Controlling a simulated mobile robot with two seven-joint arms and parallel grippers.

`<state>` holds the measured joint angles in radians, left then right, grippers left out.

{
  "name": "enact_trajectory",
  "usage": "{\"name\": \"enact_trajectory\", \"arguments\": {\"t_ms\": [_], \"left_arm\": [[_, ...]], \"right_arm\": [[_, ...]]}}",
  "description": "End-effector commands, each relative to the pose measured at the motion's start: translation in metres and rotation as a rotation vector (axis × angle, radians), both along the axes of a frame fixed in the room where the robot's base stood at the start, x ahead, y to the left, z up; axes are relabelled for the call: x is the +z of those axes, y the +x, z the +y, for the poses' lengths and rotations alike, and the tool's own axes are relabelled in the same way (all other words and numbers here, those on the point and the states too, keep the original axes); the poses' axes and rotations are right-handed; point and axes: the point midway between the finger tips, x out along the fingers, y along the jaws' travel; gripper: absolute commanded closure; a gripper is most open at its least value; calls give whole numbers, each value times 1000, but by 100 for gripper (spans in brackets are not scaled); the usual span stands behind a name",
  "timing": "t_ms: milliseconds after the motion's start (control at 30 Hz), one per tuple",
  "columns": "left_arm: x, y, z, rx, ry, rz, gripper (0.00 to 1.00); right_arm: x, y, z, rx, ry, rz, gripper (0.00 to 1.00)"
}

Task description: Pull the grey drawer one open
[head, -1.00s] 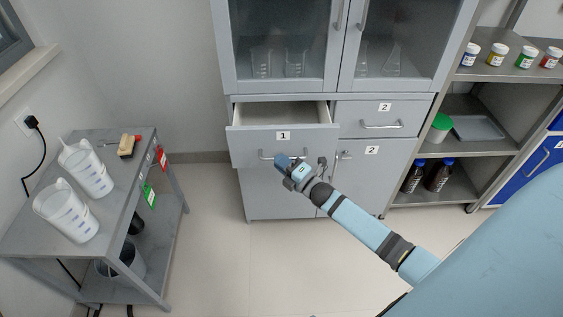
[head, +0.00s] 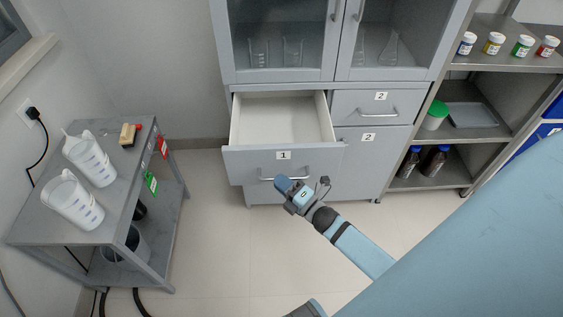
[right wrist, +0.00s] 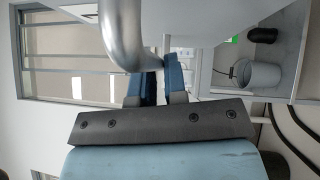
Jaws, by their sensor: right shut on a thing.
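The grey drawer one (head: 310,158) is in the left half of the cabinet in the head view. It is pulled well out, and its empty white inside shows. In the right wrist view the handle (right wrist: 118,35) is a thick metal bar running down to my right gripper's blue fingers (right wrist: 158,82). The exact contact is partly hidden behind the bar. My left gripper does not show.
Drawer two (head: 360,106) is shut beside it. A grey side table (head: 128,190) with two white jugs stands at the left. An open shelf (head: 480,95) with jars and bottles stands at the right. The floor (head: 235,250) in front is clear.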

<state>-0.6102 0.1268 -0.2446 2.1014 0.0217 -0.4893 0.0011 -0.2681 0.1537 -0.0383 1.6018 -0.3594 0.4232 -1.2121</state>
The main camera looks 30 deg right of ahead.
Motion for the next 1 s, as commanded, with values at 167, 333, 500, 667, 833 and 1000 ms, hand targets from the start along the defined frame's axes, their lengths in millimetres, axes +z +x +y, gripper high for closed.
{"name": "enact_trajectory", "arguments": {"t_ms": [167, 333, 500, 667, 833, 1000], "left_arm": [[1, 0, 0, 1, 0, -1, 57], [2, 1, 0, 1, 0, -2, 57], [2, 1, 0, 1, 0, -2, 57], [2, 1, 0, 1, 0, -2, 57], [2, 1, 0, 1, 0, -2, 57], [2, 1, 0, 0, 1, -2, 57]], "right_arm": [[6, 2, -1, 0, 0, -11, 71], [4, 2, -1, 0, 0, -7, 62], [2, 0, -1, 1, 0, -5, 62], [-1, -16, -4, 0, 0, -2, 62], [-6, -52, -13, -1, -1, -1, 62], [-11, -89, -23, -1, 0, -2, 62]]}}
